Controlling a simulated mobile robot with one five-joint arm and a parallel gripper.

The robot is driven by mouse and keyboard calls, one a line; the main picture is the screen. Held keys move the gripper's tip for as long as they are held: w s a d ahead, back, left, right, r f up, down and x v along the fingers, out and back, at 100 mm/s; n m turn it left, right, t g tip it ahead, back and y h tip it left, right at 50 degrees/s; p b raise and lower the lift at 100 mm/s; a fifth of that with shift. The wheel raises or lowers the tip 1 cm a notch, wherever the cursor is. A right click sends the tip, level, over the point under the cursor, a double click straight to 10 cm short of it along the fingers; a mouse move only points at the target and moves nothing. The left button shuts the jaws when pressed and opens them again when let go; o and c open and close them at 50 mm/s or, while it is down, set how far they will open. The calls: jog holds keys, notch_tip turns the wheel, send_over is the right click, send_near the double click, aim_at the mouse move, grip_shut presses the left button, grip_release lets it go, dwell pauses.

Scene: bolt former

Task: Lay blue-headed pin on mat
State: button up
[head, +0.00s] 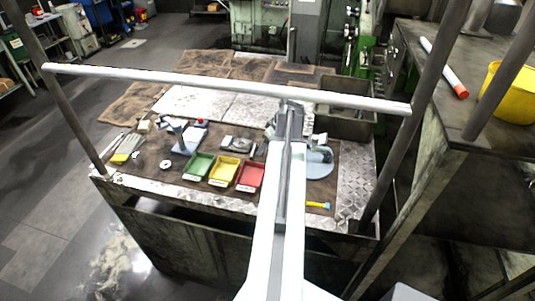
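A small yellow piece with blue on it (318,205), which looks like the blue-headed pin, lies near the front right of the table, right of my arm. A dark brown mat (346,186) covers much of the table's front part, under the bins. I cannot tell for sure if this is the task's mat. My arm reaches forward over the table, and its dark end with my gripper (290,122) is near a pale blue round base. The fingers are too small and hidden to tell if they are open. I see nothing clearly held.
Green (199,166), yellow (224,171) and red (250,176) bins stand left of my arm. The pale blue round base (318,166) is right of it. A metal rail (200,80) crosses above the table. A grey sink-like tray (345,122) stands at back right.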

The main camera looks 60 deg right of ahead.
notch_tip(320, 180, down, 3)
jog(key=shift+r+b, duration=0.1)
jog(key=shift+b, duration=0.65)
jog(key=shift+r, duration=0.2)
jog(key=shift+f, duration=0.15)
jog(key=o, duration=1.5)
jog(key=shift+c, duration=0.2)
jog(key=shift+r+p, duration=0.35)
jog(key=shift+p, duration=0.1)
jog(key=p+v, duration=1)
jog(key=v, duration=0.1)
jog(key=shift+s+r+p, duration=0.15)
jog(key=shift+r+p, duration=0.1)
jog(key=shift+p, duration=0.05)
